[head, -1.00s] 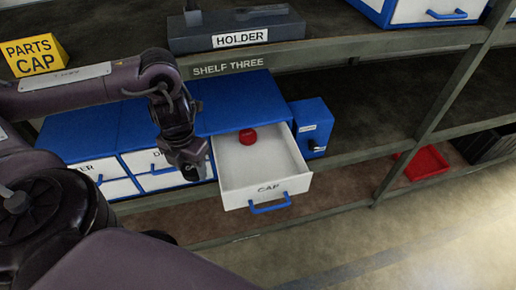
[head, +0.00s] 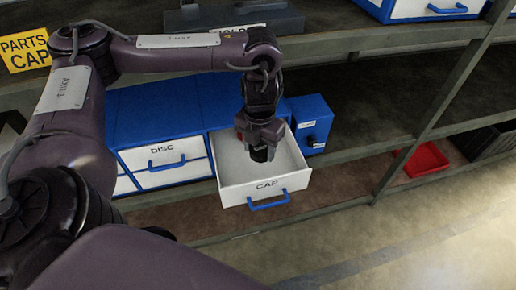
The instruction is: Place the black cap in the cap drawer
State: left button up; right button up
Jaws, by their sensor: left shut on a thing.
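The cap drawer (head: 282,188) is a white drawer labelled CAP with a blue handle, pulled open from the blue cabinet on the shelf. My left gripper (head: 260,145) is over the open drawer, pointing down. It is shut on the black cap (head: 260,154), which shows as a dark piece below the fingers. I cannot tell whether the cap touches the drawer floor. The red cap seen earlier in the drawer is hidden behind my gripper. My right gripper is not in view.
A closed drawer labelled DISC (head: 165,165) is left of the cap drawer. A small blue box (head: 311,125) stands right of it. A red tray (head: 427,160) lies farther right. A yellow PARTS CAP sign (head: 24,50) and a grey holder are on the shelf above.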

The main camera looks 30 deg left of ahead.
aim_at(258, 158)
pick_arm(q)
notch_tip(258, 158, down, 2)
jog(key=shift+s+f+b, duration=0.1)
jog(key=shift+f+b, duration=0.1)
jog(key=shift+b, duration=0.15)
jog(key=shift+a+f, duration=0.15)
jog(key=shift+f, duration=2.15)
jog(key=shift+f, duration=0.65)
jog(key=o, duration=0.9)
jog(key=shift+o, duration=0.2)
notch_tip(258, 158, up, 13)
jog(key=p, duration=0.3)
jog(key=shift+r, duration=0.2)
